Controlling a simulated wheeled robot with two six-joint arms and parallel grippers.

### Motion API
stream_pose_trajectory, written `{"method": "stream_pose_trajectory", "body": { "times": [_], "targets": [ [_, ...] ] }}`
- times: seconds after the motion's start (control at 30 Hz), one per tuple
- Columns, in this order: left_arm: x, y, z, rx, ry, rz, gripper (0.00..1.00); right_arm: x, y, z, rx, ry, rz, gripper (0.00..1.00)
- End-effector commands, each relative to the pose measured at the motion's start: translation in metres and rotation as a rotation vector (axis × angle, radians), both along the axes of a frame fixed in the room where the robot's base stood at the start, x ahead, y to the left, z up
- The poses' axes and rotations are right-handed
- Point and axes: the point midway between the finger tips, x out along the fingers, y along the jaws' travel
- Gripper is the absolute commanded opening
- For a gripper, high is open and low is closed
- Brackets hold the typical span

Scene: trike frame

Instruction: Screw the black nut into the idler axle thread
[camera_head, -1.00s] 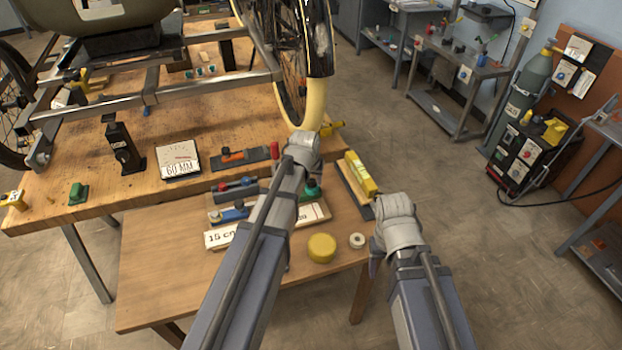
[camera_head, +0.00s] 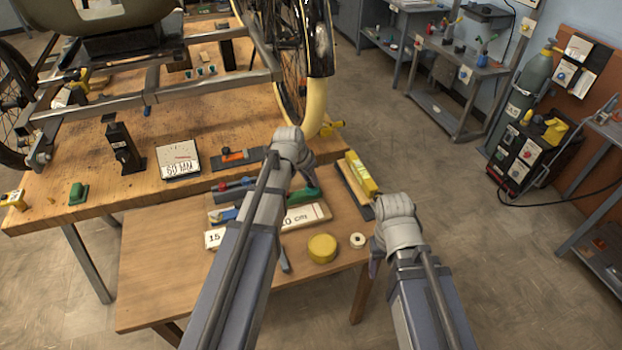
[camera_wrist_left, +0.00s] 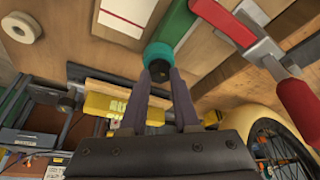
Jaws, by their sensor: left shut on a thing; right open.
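In the left wrist view, my left gripper (camera_wrist_left: 158,72) is shut on a small teal-and-black round piece (camera_wrist_left: 157,56). Its dark middle sits between the fingertips. I cannot tell whether this is the black nut. The piece is above the small table, near a green handle (camera_wrist_left: 174,28). In the head view my left gripper (camera_head: 303,172) is over the back of that table, its tips partly hidden by my wrist. My right gripper (camera_head: 375,258) is open beside the table's right edge, pointing down. I cannot make out the idler axle thread on the trike frame (camera_head: 150,97).
The small wooden table (camera_head: 160,270) holds a yellow round tub (camera_head: 322,248), a white ring (camera_head: 357,240), a white length block (camera_head: 305,216) and several tools. A yellow level-like block (camera_head: 360,172) lies at its right. The larger workbench (camera_head: 75,150) carries the trike. The small table's front left is bare.

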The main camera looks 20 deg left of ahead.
Motion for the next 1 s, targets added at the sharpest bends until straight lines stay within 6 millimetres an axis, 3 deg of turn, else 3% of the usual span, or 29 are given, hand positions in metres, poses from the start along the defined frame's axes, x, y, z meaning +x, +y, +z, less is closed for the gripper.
{"method": "stream_pose_trajectory", "body": {
  "times": [0.43,0.8,0.83,0.93,1.0],
  "targets": [
    [0.0053,0.0051,0.0002,-0.001,0.000,-0.521,0.00,0.0000,0.0000,0.0002,0.000,0.000,0.000,0.64],
    [0.0037,0.0045,0.0003,0.001,-0.001,-0.594,0.00,0.0000,0.0000,0.0003,0.000,0.000,0.000,0.64],
    [0.0037,0.0045,0.0003,0.001,-0.002,-0.593,0.33,0.0000,0.0000,0.0003,0.000,0.000,0.000,0.64],
    [0.0037,0.0044,0.0003,0.001,-0.002,-0.593,0.44,0.0000,0.0000,0.0003,0.000,0.000,0.000,0.64],
    [0.0035,0.0044,0.0002,0.002,-0.001,-0.593,0.46,0.0000,0.0000,0.0002,0.000,0.000,0.000,0.64]
  ]
}}
